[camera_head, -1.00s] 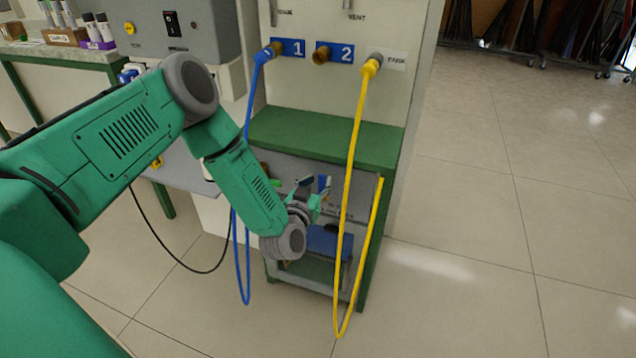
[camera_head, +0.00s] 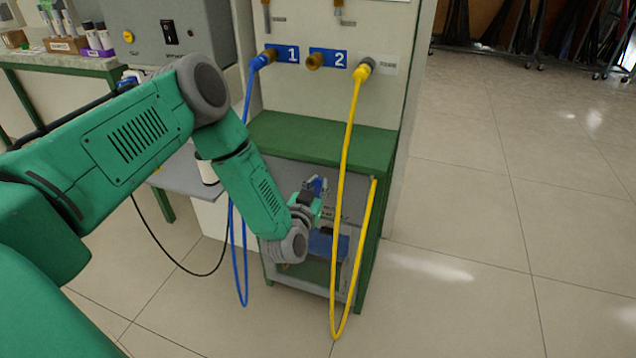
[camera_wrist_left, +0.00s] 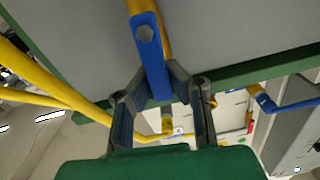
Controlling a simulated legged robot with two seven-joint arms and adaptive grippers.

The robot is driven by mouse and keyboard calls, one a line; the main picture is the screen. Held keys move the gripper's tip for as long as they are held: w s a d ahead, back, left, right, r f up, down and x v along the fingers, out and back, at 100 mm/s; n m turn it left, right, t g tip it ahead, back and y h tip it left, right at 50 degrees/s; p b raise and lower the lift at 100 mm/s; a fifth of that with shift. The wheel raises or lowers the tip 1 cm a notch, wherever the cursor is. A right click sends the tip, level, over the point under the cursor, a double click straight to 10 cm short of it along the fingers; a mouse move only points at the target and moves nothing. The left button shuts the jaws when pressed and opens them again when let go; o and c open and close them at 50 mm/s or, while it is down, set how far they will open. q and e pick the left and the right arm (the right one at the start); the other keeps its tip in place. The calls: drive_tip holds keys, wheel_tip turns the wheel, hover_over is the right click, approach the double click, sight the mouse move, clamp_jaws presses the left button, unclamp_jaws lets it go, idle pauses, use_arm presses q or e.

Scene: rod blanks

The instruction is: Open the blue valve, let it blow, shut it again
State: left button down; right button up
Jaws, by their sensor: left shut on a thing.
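The blue valve lever (camera_wrist_left: 150,45) runs down the middle of the left wrist view, with a bolt head near its upper end and a yellow pipe behind it. My left gripper (camera_wrist_left: 163,80) is shut on the lever's free end, one finger on each side. In the head view my left gripper (camera_head: 314,192) is at the grey panel under the green shelf, and only a small part of the blue lever (camera_head: 320,184) shows beside its fingers. My right gripper is in neither view.
A yellow hose (camera_head: 347,190) hangs in a loop close to the right of my left gripper. A blue hose (camera_head: 240,250) hangs behind my left forearm. The green shelf (camera_head: 325,138) is above the gripper. Open tiled floor (camera_head: 480,270) lies to the right.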

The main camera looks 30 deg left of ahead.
use_arm(q)
drive_tip(key=d+m, duration=0.1)
drive_tip(key=m, duration=0.1)
drive_tip(key=f+m+p, duration=0.1)
drive_tip(key=m, duration=0.1)
drive_tip(key=shift+d+p, duration=0.3)
drive_tip(key=shift+d, duration=0.05)
drive_tip(key=m, duration=0.1)
drive_tip(key=d+m, duration=0.1)
drive_tip(key=m, duration=0.1)
drive_tip(key=shift+w+f, duration=0.15)
drive_tip(key=shift+f, duration=0.2)
drive_tip(key=shift+d+f+m, duration=0.3)
drive_tip(key=shift+m, duration=0.6)
drive_tip(key=m, duration=0.1)
drive_tip(key=f+m, duration=0.1)
drive_tip(key=m, duration=0.1)
drive_tip(key=shift+d+f+m+b, duration=0.2)
drive_tip(key=shift+d+m+b, duration=0.1)
drive_tip(key=shift+d+b, duration=0.05)
drive_tip(key=shift+w+f+m+b, duration=0.1)
drive_tip(key=shift+f+m+b, duration=0.4)
drive_tip(key=shift+m, duration=0.65)
drive_tip(key=shift+f+m+b, duration=0.4)
drive_tip(key=shift+m+b, duration=0.1)
drive_tip(key=shift+m, duration=0.65)
drive_tip(key=c, duration=1.5)
unclamp_jaws()
drive_tip(key=shift+r, duration=0.2)
